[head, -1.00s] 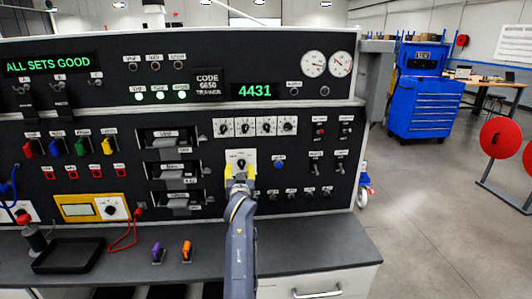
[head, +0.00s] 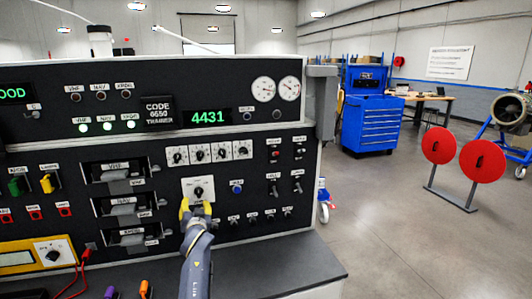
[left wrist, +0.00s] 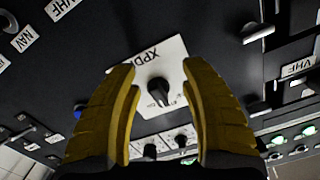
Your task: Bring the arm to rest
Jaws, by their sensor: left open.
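My left gripper (head: 196,208) is open in front of the panel, just below a black rotary knob (head: 198,192) on a white plate. In the left wrist view the yellow fingers of the left gripper (left wrist: 158,72) stand apart on either side of this knob (left wrist: 158,91), with nothing held between them. The plate (left wrist: 168,62) carries a label that seems to read XPDR. The fingers look clear of the knob, but the exact distance cannot be told. My right gripper is in no view.
The black trainer panel (head: 250,165) fills the left, with switches, gauges and a green 4431 display (head: 208,117). A grey desk ledge (head: 290,265) runs below it. A blue tool cabinet (head: 372,125) and red discs (head: 438,145) stand on open floor at the right.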

